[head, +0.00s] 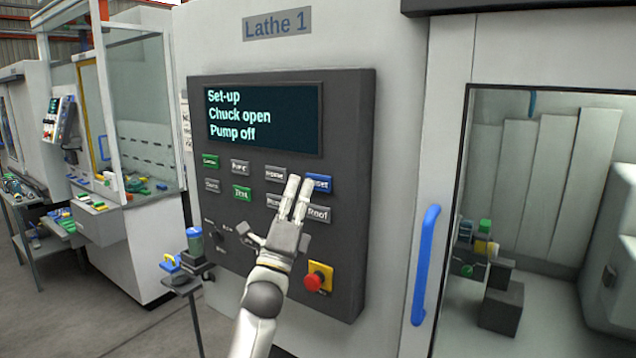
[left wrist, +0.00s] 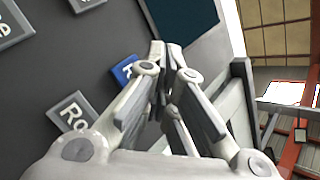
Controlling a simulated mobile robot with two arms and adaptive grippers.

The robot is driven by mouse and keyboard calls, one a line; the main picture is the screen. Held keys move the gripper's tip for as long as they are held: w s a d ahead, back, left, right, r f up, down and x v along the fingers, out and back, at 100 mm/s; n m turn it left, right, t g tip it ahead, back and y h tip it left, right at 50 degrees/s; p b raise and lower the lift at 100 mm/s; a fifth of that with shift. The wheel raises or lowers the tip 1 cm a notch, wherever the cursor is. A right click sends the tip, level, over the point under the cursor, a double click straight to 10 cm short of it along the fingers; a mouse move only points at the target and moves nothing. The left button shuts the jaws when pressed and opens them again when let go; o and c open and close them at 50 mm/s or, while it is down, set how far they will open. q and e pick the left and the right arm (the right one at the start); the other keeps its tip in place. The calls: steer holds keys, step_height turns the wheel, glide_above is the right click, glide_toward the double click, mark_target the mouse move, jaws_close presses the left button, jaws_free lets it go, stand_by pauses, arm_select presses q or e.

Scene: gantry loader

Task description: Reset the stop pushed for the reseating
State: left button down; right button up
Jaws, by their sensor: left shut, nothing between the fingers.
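The red stop button (head: 313,282) sits on a yellow base low on the dark control panel (head: 350,200) of Lathe 1. The blue button (head: 319,183), its label partly covered and ending in "set", is in the upper key row. My left gripper (head: 300,184) is shut and empty, its fingertips beside the left end of the blue button. In the left wrist view the blue button (left wrist: 125,70) is partly hidden behind a finger; I cannot tell whether the tips touch the panel. My right gripper is not in view.
The screen (head: 264,118) reads "Set-up, Chuck open, Pump off". The Roof key (head: 318,214) lies just below the blue one. Right of the panel are a blue door handle (head: 425,265) and a window. A small stand (head: 188,283) with parts is at the lower left.

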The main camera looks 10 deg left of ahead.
arm_select(q)
steer(key=s, duration=0.1)
steer(key=s+a+p, duration=0.1)
steer(key=s, duration=0.2)
steer(key=shift+a, duration=0.25)
stand_by(0.4)
